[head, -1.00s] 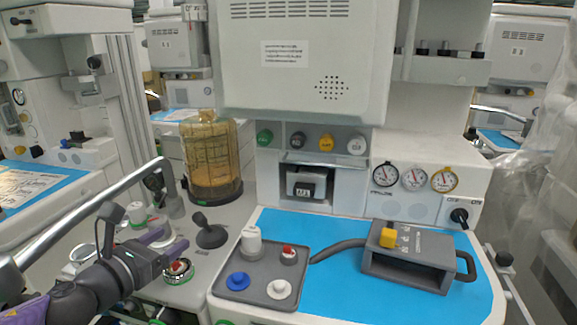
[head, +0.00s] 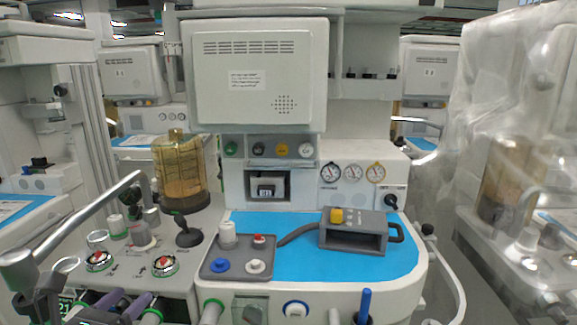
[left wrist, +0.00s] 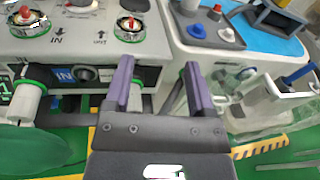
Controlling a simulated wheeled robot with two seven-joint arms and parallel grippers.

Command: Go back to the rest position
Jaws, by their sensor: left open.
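My left gripper (head: 125,304) is at the lower left of the head view, in front of the cart's front edge and low. In the left wrist view its two purple fingers (left wrist: 158,84) are apart, with nothing between them. They point at the cart front below the red-centred dials (left wrist: 130,27). My right gripper is in neither view.
The anaesthesia cart (head: 350,297) stands ahead, with a blue worktop (head: 290,262), a grey tray (head: 215,268) and a grey box with a yellow knob (head: 353,236). A plastic-draped cart (head: 520,180) stands at right.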

